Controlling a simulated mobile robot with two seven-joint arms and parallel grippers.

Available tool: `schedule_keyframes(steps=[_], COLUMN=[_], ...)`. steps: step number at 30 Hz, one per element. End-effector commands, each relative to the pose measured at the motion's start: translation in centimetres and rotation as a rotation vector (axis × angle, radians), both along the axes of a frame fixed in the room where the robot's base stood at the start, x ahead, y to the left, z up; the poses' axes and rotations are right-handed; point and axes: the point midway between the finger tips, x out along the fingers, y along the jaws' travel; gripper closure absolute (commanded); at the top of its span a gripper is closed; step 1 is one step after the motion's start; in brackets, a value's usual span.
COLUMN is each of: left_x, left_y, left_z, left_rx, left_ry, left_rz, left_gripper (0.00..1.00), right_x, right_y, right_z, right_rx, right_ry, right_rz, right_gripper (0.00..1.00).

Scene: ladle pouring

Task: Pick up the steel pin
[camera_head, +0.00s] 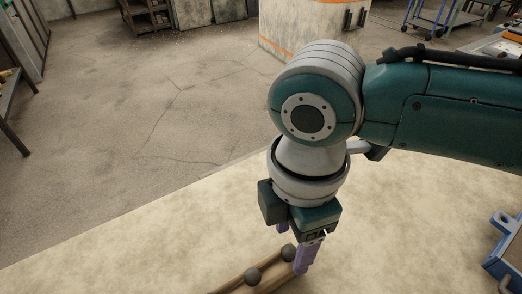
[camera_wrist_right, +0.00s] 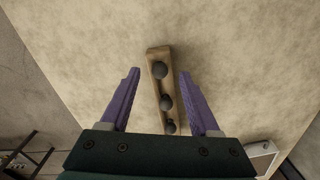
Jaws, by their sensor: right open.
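A narrow wooden block (camera_head: 240,284) lies on the pale tabletop at the bottom of the head view. It holds dark grey round heads: one (camera_head: 253,276) towards the left and one (camera_head: 288,251) by my fingers. The wrist view shows three heads in a row along the block (camera_wrist_right: 153,52): far (camera_wrist_right: 160,70), middle (camera_wrist_right: 166,103) and near (camera_wrist_right: 171,127). I cannot tell which, if any, is the steel pin; no shaft shows. My right gripper (camera_head: 292,251) points down, open and empty. In the wrist view its purple fingers (camera_wrist_right: 158,74) stand on both sides of the block. My left gripper is out of view.
The pale tabletop (camera_head: 150,250) is clear left of the block. A blue-framed object (camera_head: 505,245) stands at its right edge. Beyond the table are the concrete floor (camera_head: 130,130) and a white cabinet with an orange stripe (camera_head: 310,25).

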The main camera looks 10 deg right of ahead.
Motion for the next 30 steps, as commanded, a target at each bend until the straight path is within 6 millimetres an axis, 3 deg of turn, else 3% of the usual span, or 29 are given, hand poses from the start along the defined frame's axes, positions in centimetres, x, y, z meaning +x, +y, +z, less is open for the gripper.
schedule_keyframes(steps=[4, 12, 27, 30], left_x=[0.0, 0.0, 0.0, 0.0], left_y=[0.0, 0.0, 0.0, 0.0], left_z=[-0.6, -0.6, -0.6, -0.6], left_rx=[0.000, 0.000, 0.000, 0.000], left_ry=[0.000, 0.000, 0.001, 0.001], left_rz=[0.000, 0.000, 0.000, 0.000], left_gripper=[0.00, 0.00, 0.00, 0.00], right_x=[0.0, 0.0, 0.0, 0.0], right_y=[0.0, 0.0, 0.0, 0.0], right_z=[-2.0, -2.1, -2.1, -2.1], right_rx=[0.000, 0.000, 0.000, 0.000], right_ry=[0.000, -0.001, -0.001, -0.002], right_rz=[0.000, 0.001, 0.000, 0.000], right_gripper=[0.37, 0.38, 0.95, 1.00])
